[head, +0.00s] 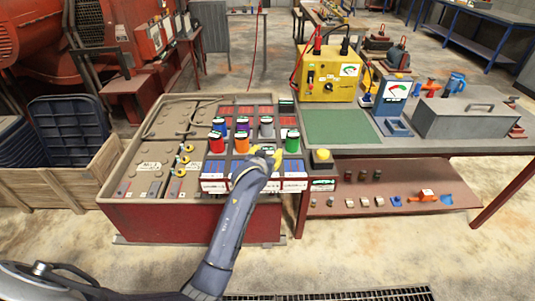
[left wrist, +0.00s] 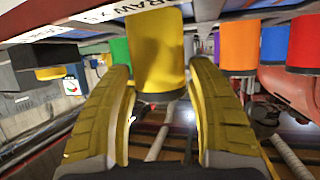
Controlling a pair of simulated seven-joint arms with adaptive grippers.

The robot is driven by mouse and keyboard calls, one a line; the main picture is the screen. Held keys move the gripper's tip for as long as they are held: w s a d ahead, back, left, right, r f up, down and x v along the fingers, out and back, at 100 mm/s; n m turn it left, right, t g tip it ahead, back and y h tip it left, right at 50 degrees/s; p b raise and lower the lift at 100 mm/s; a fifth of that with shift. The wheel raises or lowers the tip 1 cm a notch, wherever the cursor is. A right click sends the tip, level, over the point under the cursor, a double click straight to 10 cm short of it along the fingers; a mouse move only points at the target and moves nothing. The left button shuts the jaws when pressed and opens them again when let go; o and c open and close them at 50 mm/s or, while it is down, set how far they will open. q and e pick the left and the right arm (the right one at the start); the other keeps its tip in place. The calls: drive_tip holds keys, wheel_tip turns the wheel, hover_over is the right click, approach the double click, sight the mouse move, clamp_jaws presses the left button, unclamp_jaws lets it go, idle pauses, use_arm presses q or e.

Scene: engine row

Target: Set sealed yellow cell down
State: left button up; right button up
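The yellow cell (left wrist: 158,50) shows in the left wrist view, which is upside down, between the two yellow fingers of my left gripper (left wrist: 161,85). The fingers lie close along both its sides and look shut on it. It looks larger than the neighbouring cells, so nearer the camera. In the head view my left gripper (head: 265,157) is at the front of the cell tray, between the orange cell (head: 241,144) and the green cell (head: 292,143), and mostly hides the yellow cell. Whether its base touches the tray cannot be told. My right gripper is not in view.
A red cell (head: 216,143) and several others stand close around the gripper. A yellow tester (head: 328,78), a green mat (head: 338,127) and a grey box (head: 465,115) are on the bench at right. A shelf (head: 400,187) with small parts sits below.

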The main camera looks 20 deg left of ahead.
use_arm(q)
drive_tip(key=shift+o, duration=1.1)
